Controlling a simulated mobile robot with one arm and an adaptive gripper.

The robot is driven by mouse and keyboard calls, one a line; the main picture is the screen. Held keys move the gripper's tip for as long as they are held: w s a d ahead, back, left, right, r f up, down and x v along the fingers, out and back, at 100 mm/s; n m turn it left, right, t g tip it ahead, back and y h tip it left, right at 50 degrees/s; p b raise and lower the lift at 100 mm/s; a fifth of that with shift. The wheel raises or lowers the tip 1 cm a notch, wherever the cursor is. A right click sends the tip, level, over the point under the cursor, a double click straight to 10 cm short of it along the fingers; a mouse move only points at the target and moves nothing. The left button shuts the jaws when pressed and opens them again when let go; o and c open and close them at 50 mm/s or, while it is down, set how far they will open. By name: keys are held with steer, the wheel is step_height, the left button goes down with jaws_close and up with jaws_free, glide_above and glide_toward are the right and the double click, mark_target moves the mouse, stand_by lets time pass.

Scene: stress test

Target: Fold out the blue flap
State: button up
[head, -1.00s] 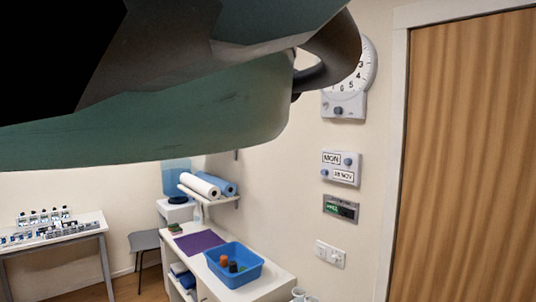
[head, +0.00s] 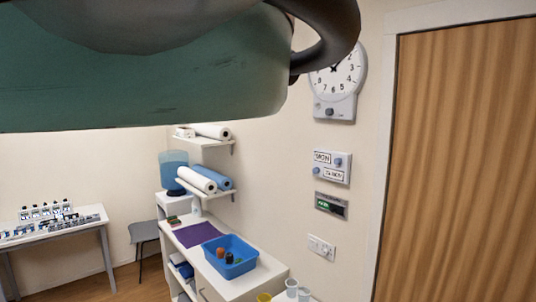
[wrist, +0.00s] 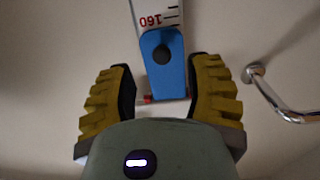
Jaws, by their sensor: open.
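In the wrist view, a blue piece (wrist: 164,68) with a dark round knob sits at the end of a white measuring scale (wrist: 158,14) marked 160 on a pale wall. It appears to be the blue flap. A small red bit shows at its lower left edge. My gripper (wrist: 162,78) has its two yellow ridged fingers spread apart, one on each side of the blue piece, with gaps between. Whether the fingers are level with it in depth is hard to tell. The head view does not show the flap or the gripper; my arm covers its top left.
A metal rail (wrist: 274,98) on a wall mount is close to the right finger in the wrist view. In the head view, a clock (head: 334,80) hangs beside a wooden door (head: 465,160). A counter (head: 250,284) bears a blue tray (head: 231,269).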

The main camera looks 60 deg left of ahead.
steer(key=a+b, duration=0.9)
steer(key=a, duration=0.4)
steer(key=w+a+n+t+y+p, duration=0.3)
steer(key=w+a+n+t, duration=0.3)
steer(key=w+n+t, duration=0.2)
steer(key=w+a+n+t+y+p, duration=0.3)
steer(key=w+a+n+t, duration=0.3)
steer(key=w+n+t, duration=0.2)
steer(key=shift+w+a+r+n+t+y, duration=0.35)
steer(key=shift+w+t+y, duration=0.35)
steer(key=shift+w+t, duration=0.35)
